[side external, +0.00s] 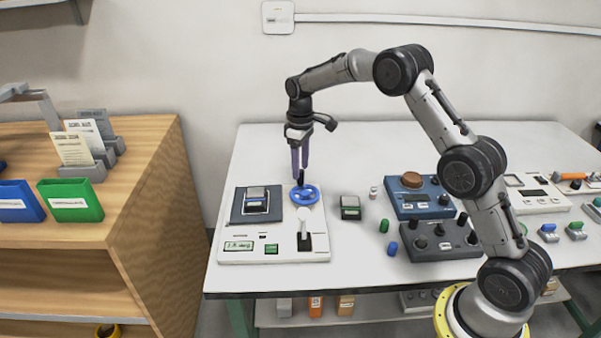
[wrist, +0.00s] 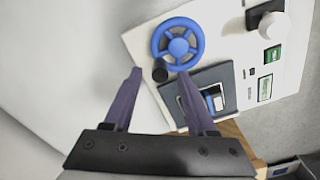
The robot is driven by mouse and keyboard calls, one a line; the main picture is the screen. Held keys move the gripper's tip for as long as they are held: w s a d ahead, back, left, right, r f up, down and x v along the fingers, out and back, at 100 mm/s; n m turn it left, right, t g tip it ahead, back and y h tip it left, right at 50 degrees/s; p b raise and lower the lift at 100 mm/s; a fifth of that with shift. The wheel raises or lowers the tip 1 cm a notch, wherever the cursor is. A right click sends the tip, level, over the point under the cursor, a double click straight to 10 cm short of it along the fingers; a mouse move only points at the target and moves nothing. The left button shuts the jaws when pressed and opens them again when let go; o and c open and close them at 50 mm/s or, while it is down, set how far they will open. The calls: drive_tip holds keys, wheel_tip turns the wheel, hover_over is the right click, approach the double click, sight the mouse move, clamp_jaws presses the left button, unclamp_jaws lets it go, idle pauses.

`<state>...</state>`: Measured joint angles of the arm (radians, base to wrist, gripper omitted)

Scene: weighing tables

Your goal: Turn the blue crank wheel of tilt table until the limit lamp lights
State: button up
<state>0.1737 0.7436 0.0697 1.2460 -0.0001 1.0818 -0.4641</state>
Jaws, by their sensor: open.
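The blue crank wheel (side external: 311,195) lies flat at the back right of the tilt table's white base (side external: 225,255). It also shows in the wrist view (wrist: 190,29), with a black crank knob (wrist: 160,71) on its rim. My gripper (side external: 299,178) points down just above the wheel. In the wrist view my gripper (wrist: 160,74) is open, its purple fingers on either side of the knob; I cannot tell whether they touch it. The dark tilt plate (side external: 240,213) bears a small grey and black block (side external: 256,197). I cannot make out a lit limit lamp.
A dark block (side external: 350,207), small weights and blue instruments (side external: 418,197) stand to the right. The table behind is clear.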

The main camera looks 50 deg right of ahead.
sight(305, 190)
drive_tip(key=shift+f, duration=1.4)
drive_tip(key=shift+c, duration=0.2)
clamp_jaws()
